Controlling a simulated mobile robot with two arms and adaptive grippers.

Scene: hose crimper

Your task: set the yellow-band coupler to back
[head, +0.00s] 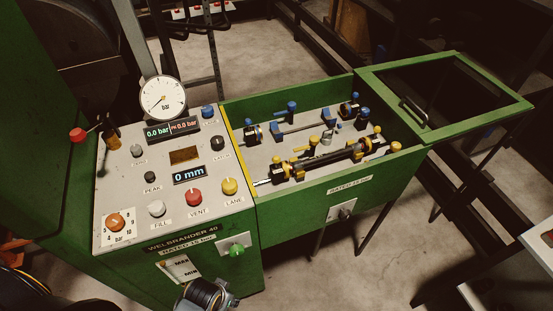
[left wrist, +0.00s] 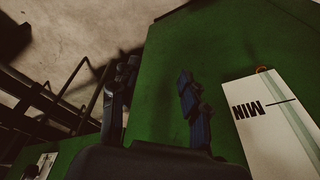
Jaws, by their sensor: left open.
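In the head view, yellow-marked fittings (head: 298,170) hold a dark bar or hose along the near side of the green open bay. More yellow-knobbed fittings (head: 376,139) stand at its right end. Which part is the yellow-band coupler, and its setting, I cannot tell for sure. My left gripper (left wrist: 156,88) is open and empty in the left wrist view, its fingers apart in front of a green panel. It is away from the yellow fittings, low by the console front. My right gripper is not in view.
The console (head: 120,220) with buttons, displays and a round gauge (head: 162,98) stands left of the bay. Blue-marked fittings (head: 253,133) line the bay's far side. A framed green lid (head: 490,105) extends right. A MIN label plate (left wrist: 270,120) is right of my left fingers.

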